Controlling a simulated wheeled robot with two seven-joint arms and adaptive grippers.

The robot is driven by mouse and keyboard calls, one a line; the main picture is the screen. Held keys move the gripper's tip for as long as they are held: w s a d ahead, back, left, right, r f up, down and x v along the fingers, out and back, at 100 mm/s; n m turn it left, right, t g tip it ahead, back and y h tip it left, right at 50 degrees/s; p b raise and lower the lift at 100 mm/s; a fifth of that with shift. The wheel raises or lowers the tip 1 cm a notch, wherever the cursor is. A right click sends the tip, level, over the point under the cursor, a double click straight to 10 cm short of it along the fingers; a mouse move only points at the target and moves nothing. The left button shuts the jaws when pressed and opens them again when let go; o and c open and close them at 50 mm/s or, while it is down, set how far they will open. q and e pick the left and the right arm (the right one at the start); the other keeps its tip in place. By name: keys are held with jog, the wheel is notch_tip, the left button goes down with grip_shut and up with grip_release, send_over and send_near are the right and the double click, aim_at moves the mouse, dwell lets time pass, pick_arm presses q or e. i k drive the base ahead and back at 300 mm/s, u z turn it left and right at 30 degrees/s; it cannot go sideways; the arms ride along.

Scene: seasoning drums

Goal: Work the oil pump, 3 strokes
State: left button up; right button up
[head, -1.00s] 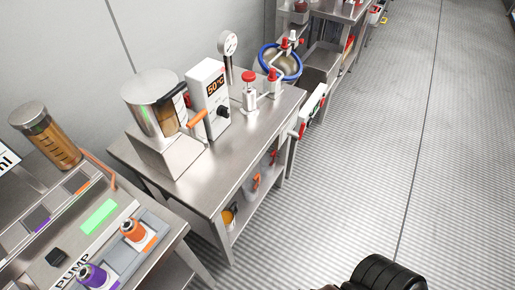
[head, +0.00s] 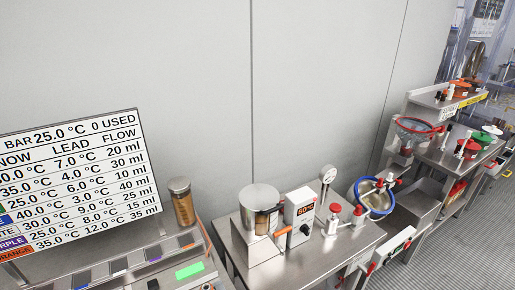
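No part is clearly marked as the oil pump in this view. On the middle steel bench (head: 275,277) stand a steel pot (head: 259,197) and a white box (head: 299,208) with an orange display that seems to read 50 °C and a black knob. An orange handle shows between them. To their right are a round gauge (head: 327,174) on a post and red-topped fittings (head: 334,209) joined to pipework. Neither of my grippers is in view.
A white board (head: 80,187) lists temperature, lead and flow values at left. A capped cylinder with brown contents (head: 182,204) and a lit green panel (head: 189,270) are on the left bench. A red-rimmed bowl (head: 416,128) stands farther right. The floor (head: 455,255) at lower right is clear.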

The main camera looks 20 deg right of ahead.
aim_at(336, 208)
jog(key=z, duration=1.7)
